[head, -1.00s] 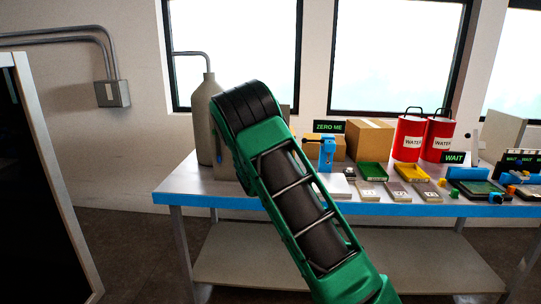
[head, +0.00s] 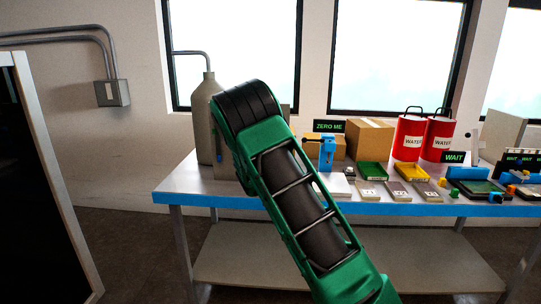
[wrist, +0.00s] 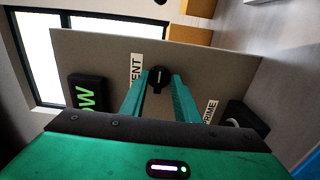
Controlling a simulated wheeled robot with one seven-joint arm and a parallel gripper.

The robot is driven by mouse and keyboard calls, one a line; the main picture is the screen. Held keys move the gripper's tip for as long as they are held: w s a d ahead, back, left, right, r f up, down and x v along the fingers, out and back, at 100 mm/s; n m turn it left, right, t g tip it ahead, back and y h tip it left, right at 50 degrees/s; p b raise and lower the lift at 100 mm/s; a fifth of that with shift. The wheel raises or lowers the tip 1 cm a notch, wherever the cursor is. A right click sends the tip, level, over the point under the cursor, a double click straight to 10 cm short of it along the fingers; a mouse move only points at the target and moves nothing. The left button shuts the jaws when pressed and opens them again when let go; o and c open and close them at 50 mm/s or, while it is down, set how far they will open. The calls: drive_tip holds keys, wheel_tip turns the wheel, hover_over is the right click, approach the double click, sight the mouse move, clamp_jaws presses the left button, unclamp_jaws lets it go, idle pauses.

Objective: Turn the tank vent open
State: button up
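The tank vent is a small black round knob (wrist: 158,77) with a white mark, beside a "VENT" label on a grey-brown panel (wrist: 215,70) in the wrist view. My gripper (wrist: 160,82) has its two green fingers apart, one on each side of the knob. I cannot tell whether the fingertips touch it. In the head view my green arm hides the gripper, the knob and most of the panel. A grey tank-like bottle (head: 206,110) with a bent pipe stands behind the arm at the table's left end.
A black display with green letters (wrist: 88,92) and a "PRIME" label (wrist: 210,111) flank the knob. The table (head: 185,185) also holds a cardboard box (head: 370,137), red water cans (head: 409,138), a green tray (head: 373,173) and a blue stand (head: 327,152). A dark framed panel (head: 40,190) stands at left.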

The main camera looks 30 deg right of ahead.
drive_tip(key=v, duration=1)
drive_tip(key=shift+s+a, duration=0.2)
drive_tip(key=shift+a, duration=0.1)
